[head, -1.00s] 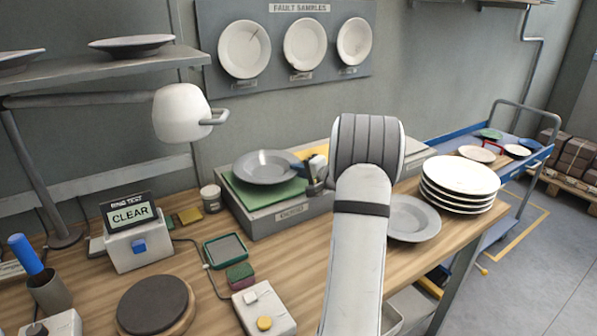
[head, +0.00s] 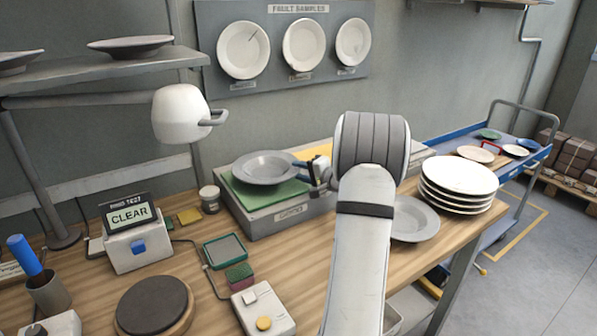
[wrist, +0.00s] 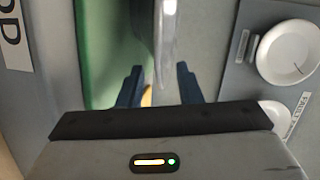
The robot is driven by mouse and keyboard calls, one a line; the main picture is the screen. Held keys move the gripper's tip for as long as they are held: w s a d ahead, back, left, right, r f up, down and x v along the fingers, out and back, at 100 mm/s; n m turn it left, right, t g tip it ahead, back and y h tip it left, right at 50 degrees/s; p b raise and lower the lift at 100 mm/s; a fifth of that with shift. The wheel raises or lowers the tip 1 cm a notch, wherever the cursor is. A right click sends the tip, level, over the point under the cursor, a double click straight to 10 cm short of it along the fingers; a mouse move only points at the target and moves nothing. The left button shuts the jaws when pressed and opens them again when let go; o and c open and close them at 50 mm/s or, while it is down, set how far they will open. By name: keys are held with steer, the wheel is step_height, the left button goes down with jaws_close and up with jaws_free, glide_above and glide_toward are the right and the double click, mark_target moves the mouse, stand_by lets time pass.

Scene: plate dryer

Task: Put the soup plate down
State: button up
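The grey soup plate (head: 265,167) lies about level on the green mat (head: 236,188) on top of the grey box, and looks to rest on it. My gripper (head: 308,172) is at the plate's right rim, partly hidden by my arm. In the wrist view, the plate's rim (wrist: 166,45) shows edge-on between the two dark blue fingers of my gripper (wrist: 158,86). The fingers stand apart, with a visible gap beside the rim, so the gripper looks open around it. The green mat also shows in the wrist view (wrist: 97,55).
A grey plate (head: 412,220) and a stack of white plates (head: 458,183) stand at the right. The display reading CLEAR (head: 130,215), a lamp (head: 180,113), a small jar (head: 209,199) and a round dark pad (head: 153,305) are at the left.

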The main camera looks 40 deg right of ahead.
steer(key=v, duration=1)
steer(key=w+a+r+n+h, duration=0.2)
steer(key=w+a+r+h, duration=0.2)
steer(key=a, duration=0.1)
steer(key=s+a+r+n+g+h, duration=0.2)
steer(key=s+a+n+g+h, duration=0.15)
steer(key=a, duration=0.55)
steer(key=s+a+f+n+g+y, duration=0.1)
steer(key=s+a+f+n+g, duration=0.1)
steer(key=s+a, duration=0.5)
steer(key=s+a+f+n+g+y, duration=0.2)
steer(key=s+a+n+g, duration=0.2)
steer(key=s+a, duration=0.4)
steer(key=s+a+f+n+g+y, duration=0.1)
steer(key=s+a+f+n+g, duration=0.1)
steer(key=s+a, duration=0.6)
steer(key=shift+f+n+g, duration=0.4)
steer(key=shift+n+g, duration=0.05)
steer(key=shift+g, duration=0.4)
steer(key=shift+a+y, duration=0.15)
steer(key=shift+y, duration=0.1)
steer(key=shift+r+p, duration=0.5)
steer(key=shift+p, duration=0.05)
